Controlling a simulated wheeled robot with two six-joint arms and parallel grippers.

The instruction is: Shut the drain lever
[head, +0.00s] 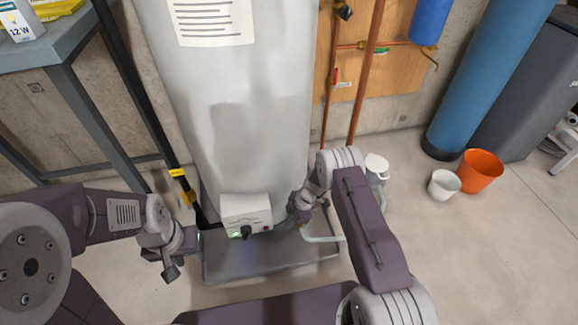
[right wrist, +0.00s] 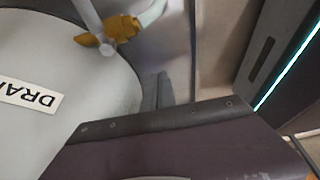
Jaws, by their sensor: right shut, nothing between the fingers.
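The brass drain valve (right wrist: 122,27) shows at the top of the right wrist view, by the round tank with its cut-off "DRA" label (right wrist: 28,95). A pale grey bar (right wrist: 88,17) meets the valve; I cannot tell for sure that it is the lever or how it is turned. In the head view my right gripper (head: 296,212) is shut and empty, low at the tank's right side, close to the valve. Whether it touches the valve is hidden. My left gripper (head: 170,266) hangs at the left, apart from the tank; its jaw gap is unclear.
A pale hose (head: 322,239) runs right from the valve area. A white jug (head: 376,168), white bucket (head: 444,185) and orange bucket (head: 480,171) stand right.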

